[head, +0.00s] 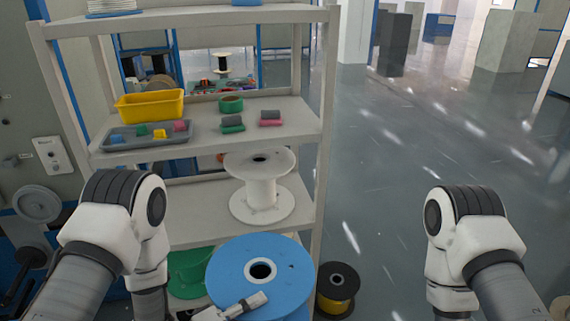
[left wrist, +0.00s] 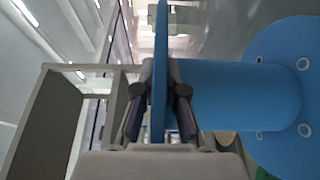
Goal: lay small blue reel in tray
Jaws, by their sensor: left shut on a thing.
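A blue reel (head: 283,271) with a round hub hole fills the bottom centre of the head view. In the left wrist view the same reel (left wrist: 235,92) shows its barrel and far flange. My left gripper (head: 257,300) is shut on the rim of its near flange, which stands between the two fingers (left wrist: 160,100). A grey tray (head: 180,140) lies on the upper shelf, holding several small coloured pieces, one of them blue (head: 117,138). The held reel is apart from the tray, lower and nearer to me. My right gripper is out of view below the right arm.
A beige shelf rack (head: 323,130) stands ahead. A yellow bin (head: 150,106), a green roll (head: 231,103) and small grey, green and pink pieces share the upper shelf. A white reel (head: 260,190) is lower. A black-yellow reel (head: 338,285) and a green reel (head: 188,268) stand low down.

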